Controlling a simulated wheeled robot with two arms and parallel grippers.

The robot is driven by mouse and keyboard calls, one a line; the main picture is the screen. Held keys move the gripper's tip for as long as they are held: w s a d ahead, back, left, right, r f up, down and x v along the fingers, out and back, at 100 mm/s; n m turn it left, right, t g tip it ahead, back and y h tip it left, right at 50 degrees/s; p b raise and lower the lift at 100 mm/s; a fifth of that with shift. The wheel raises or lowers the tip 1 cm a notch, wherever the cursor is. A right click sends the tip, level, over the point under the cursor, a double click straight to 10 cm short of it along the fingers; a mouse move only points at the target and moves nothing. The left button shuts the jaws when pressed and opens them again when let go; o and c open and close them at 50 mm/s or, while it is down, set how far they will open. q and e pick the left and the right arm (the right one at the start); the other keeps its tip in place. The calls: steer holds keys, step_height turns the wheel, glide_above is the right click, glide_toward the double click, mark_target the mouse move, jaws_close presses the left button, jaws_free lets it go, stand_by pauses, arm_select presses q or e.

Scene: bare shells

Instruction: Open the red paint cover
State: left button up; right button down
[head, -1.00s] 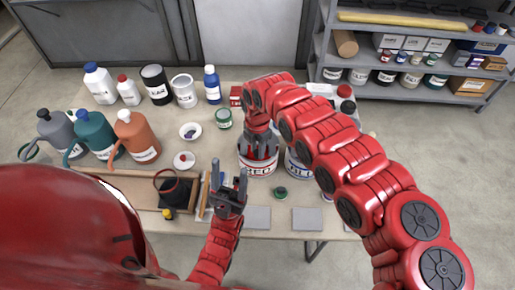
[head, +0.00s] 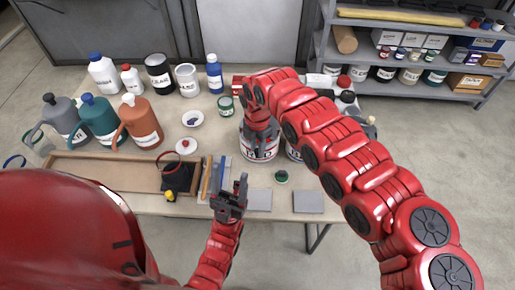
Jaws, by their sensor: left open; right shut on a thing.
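The red paint can (head: 259,155) stands on the table in the head view, its label partly readable, its top largely hidden. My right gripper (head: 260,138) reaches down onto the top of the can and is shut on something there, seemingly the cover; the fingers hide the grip. My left gripper (head: 230,194) is open and empty, pointing up near the table's front edge, below and left of the can. A second can (head: 293,152) stands just right of the red one, mostly hidden behind my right arm.
Jugs (head: 138,122), bottles (head: 103,72) and cans crowd the table's left and back. A wooden tray (head: 105,170) lies at the front left. Two grey plates (head: 308,202) lie at the front edge. A small green-topped jar (head: 281,176) stands before the cans. Shelves (head: 420,80) stand behind right.

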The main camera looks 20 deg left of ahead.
steer(key=c, duration=0.6)
jaws_free()
steer(key=shift+w+d+f, duration=0.1)
steer(key=shift+d+f, duration=0.05)
steer(key=shift+f, duration=0.05)
steer(key=shift+r, duration=0.15)
steer(key=shift+r, duration=0.3)
step_height(320, 180, up, 17)
steer(key=b, duration=0.4)
steer(key=shift+f, duration=0.2)
